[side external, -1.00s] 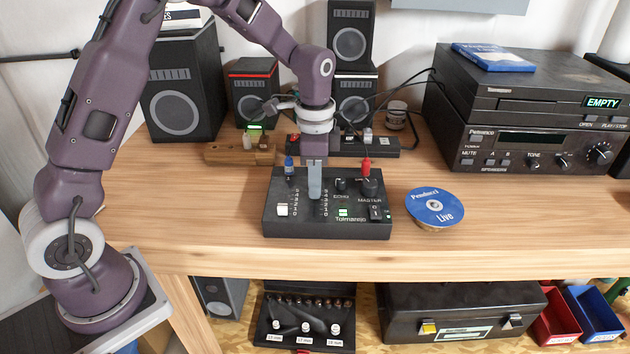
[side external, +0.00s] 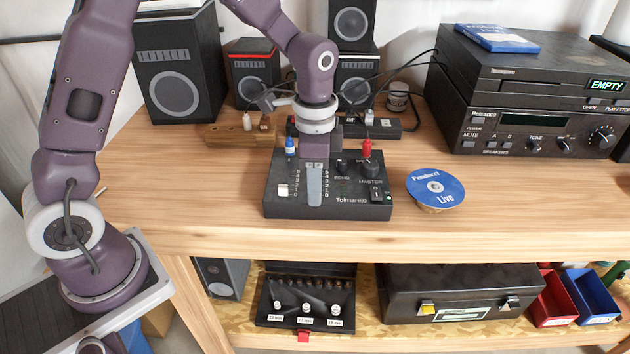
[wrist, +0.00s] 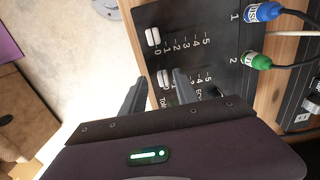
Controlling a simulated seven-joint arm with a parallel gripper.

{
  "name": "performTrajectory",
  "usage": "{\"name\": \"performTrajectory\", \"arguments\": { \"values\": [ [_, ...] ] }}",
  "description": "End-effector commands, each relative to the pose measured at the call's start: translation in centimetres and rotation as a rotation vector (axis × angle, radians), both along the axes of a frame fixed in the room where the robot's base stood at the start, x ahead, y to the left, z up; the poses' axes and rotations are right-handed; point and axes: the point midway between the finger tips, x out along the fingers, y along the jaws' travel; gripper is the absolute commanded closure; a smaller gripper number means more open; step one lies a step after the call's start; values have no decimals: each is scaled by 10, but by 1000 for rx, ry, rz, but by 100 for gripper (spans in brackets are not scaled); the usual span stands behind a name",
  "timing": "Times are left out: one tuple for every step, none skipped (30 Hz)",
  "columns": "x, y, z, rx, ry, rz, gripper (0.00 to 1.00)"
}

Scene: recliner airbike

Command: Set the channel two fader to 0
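The black mixer (side external: 335,210) sits on the wooden bench. My gripper (side external: 314,203) points down over its channel two lane, with the fingers near the front, 0 end. In the wrist view my gripper (wrist: 160,90) has its two fingers apart. The white channel two fader knob (wrist: 163,78) shows between them at the 0 end of its scale, partly hidden; I cannot tell whether a finger touches it. In the side view the fingers hide this knob. The channel one fader knob (wrist: 152,37) is at its 0 end and also shows in the side view (side external: 283,190).
Blue (wrist: 262,12) and green (wrist: 257,60) plugs stand at the mixer's back edge, with a red plug (side external: 366,149) farther right. A blue disc (side external: 436,188) lies right of the mixer. A power strip (side external: 385,129) and speakers stand behind. The bench front is clear.

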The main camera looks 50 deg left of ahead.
Motion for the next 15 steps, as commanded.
{"name": "performTrajectory", "arguments": {
  "values": [
    [0,0,0,0,0,0,64],
    [0,0,0,1,-1,0,64],
    [0,1,0,1,-1,1,64],
    [0,1,2,1,-1,1,64],
    [1,1,5,1,-2,1,64],
    [1,1,12,1,-5,1,64],
    [2,1,18,0,-6,1,64],
    [1,1,24,0,-6,1,64],
    [2,1,34,0,-7,1,64],
    [2,1,40,0,-7,1,64],
    [1,1,46,0,-6,1,64],
    [1,1,53,0,-6,1,64],
    [1,1,58,0,-4,1,64],
    [1,1,62,1,-4,1,64],
    [1,0,66,0,-3,1,64]
  ]
}}
